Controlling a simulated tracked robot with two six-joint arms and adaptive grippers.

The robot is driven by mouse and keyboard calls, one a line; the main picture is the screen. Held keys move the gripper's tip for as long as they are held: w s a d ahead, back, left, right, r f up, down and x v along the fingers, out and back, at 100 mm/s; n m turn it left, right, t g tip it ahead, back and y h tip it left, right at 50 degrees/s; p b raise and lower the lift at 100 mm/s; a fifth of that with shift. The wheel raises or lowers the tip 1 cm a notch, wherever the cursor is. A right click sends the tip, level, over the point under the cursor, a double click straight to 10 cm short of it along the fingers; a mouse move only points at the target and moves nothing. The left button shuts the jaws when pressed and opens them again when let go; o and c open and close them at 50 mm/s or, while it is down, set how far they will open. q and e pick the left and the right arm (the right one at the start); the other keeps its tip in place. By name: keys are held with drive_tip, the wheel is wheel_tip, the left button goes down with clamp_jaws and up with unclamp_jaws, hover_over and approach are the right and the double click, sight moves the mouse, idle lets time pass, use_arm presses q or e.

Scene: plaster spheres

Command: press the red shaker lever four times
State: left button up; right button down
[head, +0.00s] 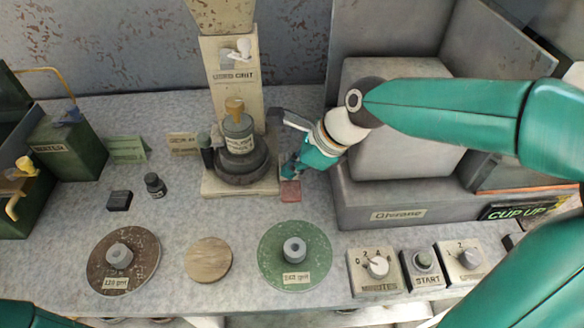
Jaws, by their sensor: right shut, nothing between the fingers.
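The red shaker lever (290,191) shows as a small red paddle at the right edge of the cream shaker base (215,185). My right gripper (289,174) is shut and empty, with its fingertips just above or on the lever. I cannot tell whether they touch. The shaker stand carries a dark round base and a grey labelled jar (238,137) with a yellow top. My left gripper is not in view; only a bit of a teal arm shows at the bottom left.
A brown disc (140,267), a wooden disc (209,260) and a green disc (310,277) lie in front. Control boxes with a START button (423,259) stand at the front right. A grey machine (365,207) stands right of the lever. A dark green box (70,150) is at left.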

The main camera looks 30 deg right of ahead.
drive_tip(key=shift+s+a+f, duration=0.1)
drive_tip(key=shift+s+f, duration=0.1)
drive_tip(key=shift+f, duration=0.3)
idle(0.8)
drive_tip(key=shift+r, duration=0.1)
drive_tip(key=shift+w+d+r+p, duration=0.15)
drive_tip(key=shift+w+r+p, duration=0.15)
drive_tip(key=shift+r+p, duration=0.4)
drive_tip(key=shift+w+d+r+p, duration=0.1)
drive_tip(key=shift+w+r+p, duration=0.15)
drive_tip(key=shift+r+p, duration=0.45)
drive_tip(key=shift+w+d+r+p, duration=0.15)
drive_tip(key=shift+w+r+p, duration=0.15)
drive_tip(key=shift+r+p, duration=0.4)
drive_tip(key=r+p, duration=0.1)
drive_tip(key=w+r+p, duration=0.1)
drive_tip(key=r+p, duration=0.1)
drive_tip(key=d+r+p, duration=0.1)
drive_tip(key=p, duration=0.1)
drive_tip(key=shift+w+r, duration=0.25)
drive_tip(key=shift+w, duration=0.15)
idle(0.8)
drive_tip(key=shift+s, duration=0.1)
